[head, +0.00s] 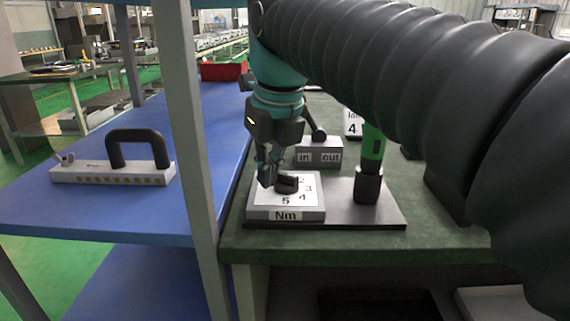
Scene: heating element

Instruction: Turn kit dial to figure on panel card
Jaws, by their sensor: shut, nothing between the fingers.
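The kit dial (288,185) is a dark knob on top of a pale box (311,214) marked "Nm". I cannot tell which figure the knob points at. My gripper (268,182) is shut and empty, pointing down at the left side of the knob. I cannot tell whether it touches it. The panel card (352,124) stands behind, with a 4 visible and part of it hidden by the green-handled tool (371,160).
The tool stands upright on the dark base plate (385,217) right of the dial box. An in/out block (318,155) with a ball-ended lever sits behind. A grey post (201,140) rises at left. A handled bar (115,175) lies on the blue bench (60,210).

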